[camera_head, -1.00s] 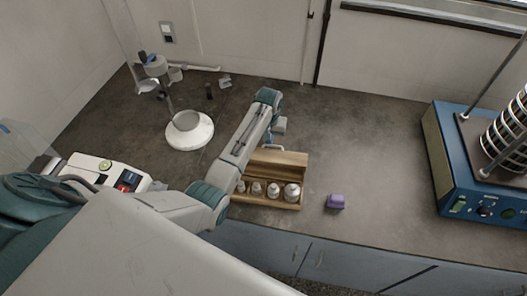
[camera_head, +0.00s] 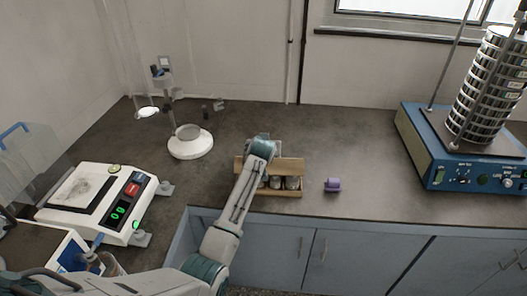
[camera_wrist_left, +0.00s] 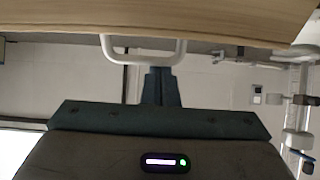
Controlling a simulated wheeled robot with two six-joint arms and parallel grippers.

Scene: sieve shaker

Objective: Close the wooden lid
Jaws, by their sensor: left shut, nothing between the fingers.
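The wooden box (camera_head: 270,193) sits near the counter's front edge, open, with metal weights (camera_head: 292,183) inside. Its wooden lid (camera_head: 289,164) stands raised at the back. In the left wrist view, the lid (camera_wrist_left: 200,20) fills the top, with a pale handle (camera_wrist_left: 143,50) below its edge. My left gripper (camera_wrist_left: 161,72) is shut and empty, its fingertips close to the handle; I cannot tell whether they touch. In the head view, my left arm crosses in front of the box's left part and hides my gripper. My right gripper is not in view.
A purple block (camera_head: 332,184) lies right of the box. A balance (camera_head: 98,203) stands at the left, and a white-based stand (camera_head: 190,148) behind it. A blue sieve shaker (camera_head: 440,165) is at the right. The counter between the purple block and the shaker is clear.

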